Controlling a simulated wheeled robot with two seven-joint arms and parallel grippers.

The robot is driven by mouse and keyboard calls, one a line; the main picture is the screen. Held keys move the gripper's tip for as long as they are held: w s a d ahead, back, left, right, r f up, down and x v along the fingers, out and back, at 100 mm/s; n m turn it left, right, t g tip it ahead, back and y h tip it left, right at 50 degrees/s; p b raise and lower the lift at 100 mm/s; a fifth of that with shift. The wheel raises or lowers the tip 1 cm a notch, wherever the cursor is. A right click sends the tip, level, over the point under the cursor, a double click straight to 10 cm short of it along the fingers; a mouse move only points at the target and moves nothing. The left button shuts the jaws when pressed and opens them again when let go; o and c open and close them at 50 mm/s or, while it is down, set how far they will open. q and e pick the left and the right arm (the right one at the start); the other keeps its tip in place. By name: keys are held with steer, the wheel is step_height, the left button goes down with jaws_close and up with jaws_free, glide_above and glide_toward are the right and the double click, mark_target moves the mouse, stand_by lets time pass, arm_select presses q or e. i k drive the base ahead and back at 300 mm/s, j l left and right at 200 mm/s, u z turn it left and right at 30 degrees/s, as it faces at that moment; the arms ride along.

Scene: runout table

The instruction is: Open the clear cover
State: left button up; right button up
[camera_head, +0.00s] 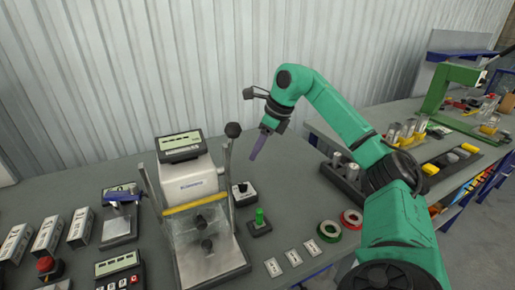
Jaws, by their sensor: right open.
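The clear cover (196,232) is a see-through panel on the front of the white and grey machine (188,180). A yellow bar runs along its top edge, and dark round knobs show at its middle. The panel hangs down in front, apparently closed. A lever with a black ball (233,130) stands at the machine's right side. My right gripper (257,148), with purple fingers, is open and points down, to the right of the machine and apart from the cover. My left gripper is not in view.
A small box with a green knob (260,222) stands right of the machine. Green and red tape rings (329,231) lie further right. A blue-topped device (122,208), boxes and a keypad unit (119,268) fill the left. A corrugated wall (200,60) stands behind.

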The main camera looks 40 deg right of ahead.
mark_target(201, 224)
steer(key=k, duration=1.5)
